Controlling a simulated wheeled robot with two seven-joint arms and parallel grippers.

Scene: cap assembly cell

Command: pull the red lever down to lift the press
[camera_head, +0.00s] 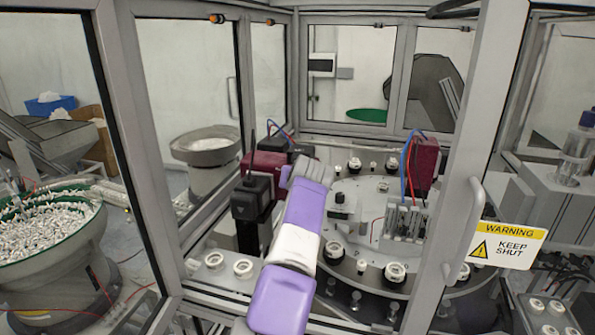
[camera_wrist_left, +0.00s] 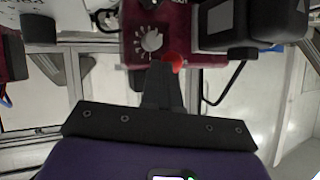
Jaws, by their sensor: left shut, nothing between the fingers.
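The red lever shows as a red round knob (camera_wrist_left: 175,62) in the wrist view, on the underside of a dark red housing (camera_wrist_left: 155,25) with a grey dial. My left gripper (camera_wrist_left: 162,66) is shut and empty. Its fingertips appear right beside the knob, overlapping its left edge in the picture; I cannot tell if they touch. In the head view my left gripper (camera_head: 286,172) is at the end of my purple and white arm, in front of the dark red press housing (camera_head: 262,163). The knob is hidden there. My right gripper is in neither view.
A black block (camera_head: 250,198) stands left of my gripper. A round table with white caps (camera_head: 335,248) and a second dark red unit (camera_head: 424,163) lie to the right. The door frame with a warning sign (camera_head: 508,244) and a glass-panel post stand close on both sides.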

